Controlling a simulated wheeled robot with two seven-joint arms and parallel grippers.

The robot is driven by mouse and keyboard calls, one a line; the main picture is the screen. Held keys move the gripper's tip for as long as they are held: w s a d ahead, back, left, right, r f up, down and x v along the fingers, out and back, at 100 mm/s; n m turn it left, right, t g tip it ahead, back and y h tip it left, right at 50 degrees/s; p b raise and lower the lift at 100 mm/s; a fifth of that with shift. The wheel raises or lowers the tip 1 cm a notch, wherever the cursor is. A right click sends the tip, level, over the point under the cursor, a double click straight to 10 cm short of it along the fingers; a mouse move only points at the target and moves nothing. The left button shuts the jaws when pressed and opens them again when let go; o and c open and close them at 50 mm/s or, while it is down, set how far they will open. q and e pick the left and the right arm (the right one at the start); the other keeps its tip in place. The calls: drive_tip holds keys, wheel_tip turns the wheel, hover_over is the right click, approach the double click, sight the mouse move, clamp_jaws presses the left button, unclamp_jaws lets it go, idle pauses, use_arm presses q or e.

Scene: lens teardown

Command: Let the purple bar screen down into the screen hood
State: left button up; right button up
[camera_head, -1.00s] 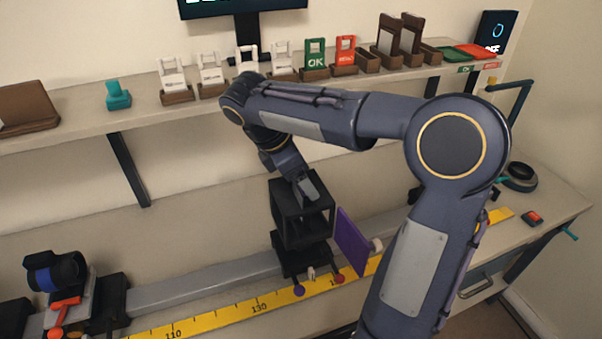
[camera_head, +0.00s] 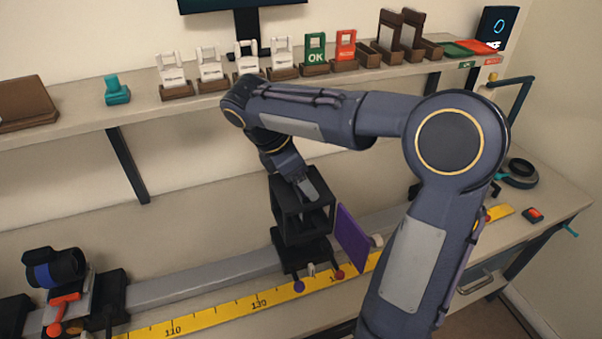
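The screen hood (camera_head: 287,226) is a black open box frame on a black carriage on the rail. A flat purple panel (camera_head: 352,237), seemingly the purple bar screen, stands upright just right of the hood; I cannot tell whether they touch. My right arm reaches over from the right, and my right gripper (camera_head: 309,188) points down at the top of the hood. Its fingertips are partly hidden, and I cannot see whether it is open or what it holds. My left gripper is not in view.
A grey rail (camera_head: 200,286) runs along the bench behind a yellow scale (camera_head: 215,316). A camera-like device (camera_head: 55,270) stands at the left. A shelf (camera_head: 70,124) with several small stands runs above the bench. My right arm hides the rail's right part.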

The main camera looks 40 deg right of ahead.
drive_tip(key=o, duration=1.3)
drive_tip(key=shift+f, duration=0.1)
drive_tip(key=v, duration=0.8)
drive_tip(key=shift+w+p, duration=0.1)
drive_tip(key=shift+p, duration=0.3)
